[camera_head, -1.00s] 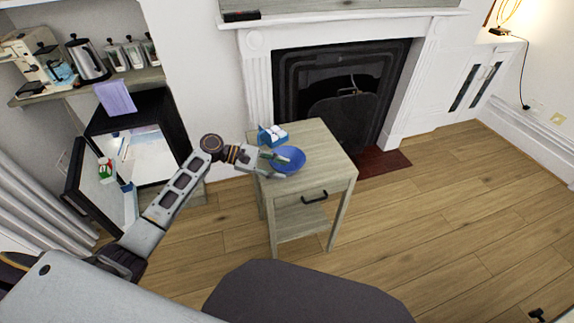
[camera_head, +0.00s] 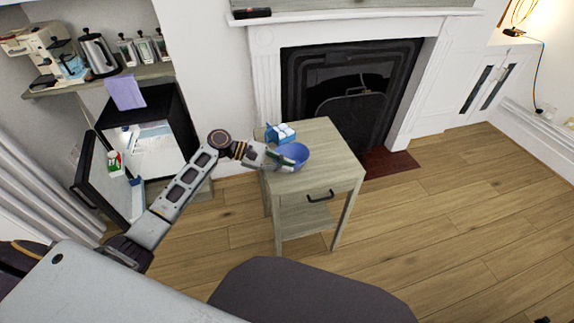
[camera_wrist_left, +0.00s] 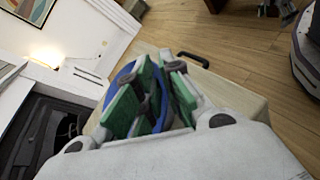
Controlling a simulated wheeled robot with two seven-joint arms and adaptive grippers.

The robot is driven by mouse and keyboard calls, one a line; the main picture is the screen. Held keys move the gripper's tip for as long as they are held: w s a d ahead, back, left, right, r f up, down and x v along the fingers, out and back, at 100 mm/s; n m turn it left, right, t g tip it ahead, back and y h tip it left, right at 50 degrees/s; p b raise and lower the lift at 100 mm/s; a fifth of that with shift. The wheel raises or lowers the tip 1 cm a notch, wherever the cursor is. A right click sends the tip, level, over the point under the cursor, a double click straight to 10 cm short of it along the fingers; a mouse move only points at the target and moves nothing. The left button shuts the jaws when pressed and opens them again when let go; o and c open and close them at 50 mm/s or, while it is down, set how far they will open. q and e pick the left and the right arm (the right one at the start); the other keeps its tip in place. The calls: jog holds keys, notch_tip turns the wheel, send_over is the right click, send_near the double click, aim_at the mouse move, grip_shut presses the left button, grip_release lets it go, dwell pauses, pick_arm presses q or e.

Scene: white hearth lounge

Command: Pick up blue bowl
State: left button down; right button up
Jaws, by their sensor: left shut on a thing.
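The blue bowl (camera_head: 293,154) is at the left side of the small wooden side table, just above or on its top; I cannot tell if it touches. My left gripper (camera_head: 284,160) reaches in from the left and is shut on the bowl's near-left rim. In the left wrist view the green-padded fingers (camera_wrist_left: 150,97) cover much of the bowl, and its blue rim (camera_wrist_left: 124,76) shows beside and between them.
The side table (camera_head: 335,165) has a drawer with a black handle. A blue carton with white eggs (camera_head: 282,133) stands behind the bowl. The fireplace (camera_head: 350,85) is behind the table. An open black fridge (camera_head: 145,145) stands at the left. Wooden floor is free at the right.

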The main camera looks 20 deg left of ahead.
pick_arm(q)
jog(key=shift+r, duration=0.65)
notch_tip(320, 180, up, 9)
jog(key=p, duration=0.2)
jog(key=shift+f, duration=0.2)
pick_arm(e)
jog(key=shift+s+d+f, duration=0.45)
jog(key=shift+s+f, duration=0.05)
jog(key=shift+f, duration=0.2)
jog(key=shift+s+d+f, duration=0.45)
jog(key=shift+s+f, duration=0.05)
jog(key=shift+f, duration=0.2)
jog(key=shift+s+d+f, duration=0.45)
jog(key=shift+s+f, duration=0.05)
jog(key=shift+f, duration=0.2)
